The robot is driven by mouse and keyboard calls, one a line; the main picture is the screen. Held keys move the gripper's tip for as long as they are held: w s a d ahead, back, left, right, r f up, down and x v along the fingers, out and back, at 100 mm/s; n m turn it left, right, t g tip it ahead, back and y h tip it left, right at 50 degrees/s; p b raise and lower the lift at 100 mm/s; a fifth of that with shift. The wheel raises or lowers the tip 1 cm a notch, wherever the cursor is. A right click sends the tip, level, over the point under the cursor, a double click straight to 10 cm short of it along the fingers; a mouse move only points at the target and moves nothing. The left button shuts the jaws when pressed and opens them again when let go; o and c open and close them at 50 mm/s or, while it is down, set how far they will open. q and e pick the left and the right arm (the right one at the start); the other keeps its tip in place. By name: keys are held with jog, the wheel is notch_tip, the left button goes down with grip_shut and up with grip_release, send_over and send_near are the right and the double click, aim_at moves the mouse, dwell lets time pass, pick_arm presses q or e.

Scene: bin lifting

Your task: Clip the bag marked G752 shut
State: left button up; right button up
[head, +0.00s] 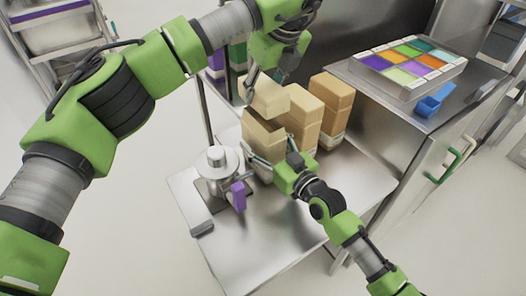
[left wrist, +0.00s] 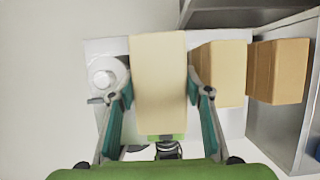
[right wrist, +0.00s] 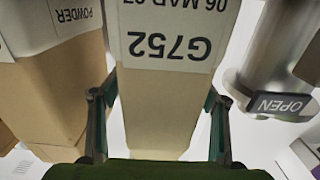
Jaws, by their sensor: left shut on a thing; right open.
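The bag marked G752 (right wrist: 165,105) is tan paper. Its white label reads upside down in the right wrist view. In the head view it is the leftmost bag (head: 261,133), with its top (head: 270,99) tilted over the lower part. My left gripper (head: 262,84) is shut on the bag's top, which also shows between its fingers in the left wrist view (left wrist: 159,75). My right gripper (head: 268,158) is open low at the bag's front, with one finger on each side of it. I cannot make out a clip for certain.
Two more tan bags (head: 303,112) (head: 331,104) stand to the right on the metal table (head: 290,235). A metal cylinder device (head: 217,165) with a purple block (head: 238,197) stands left. A coloured tray (head: 445,76) and blue scoop (head: 433,103) are on the counter. The table's front is clear.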

jog(key=shift+w, duration=0.1)
jog(key=c, duration=1.7)
pick_arm(q)
jog(key=shift+f, duration=2.35)
jog(key=shift+f, duration=0.1)
jog(key=shift+f, duration=0.8)
jog(key=shift+f, duration=0.65)
jog(key=o, duration=1.2)
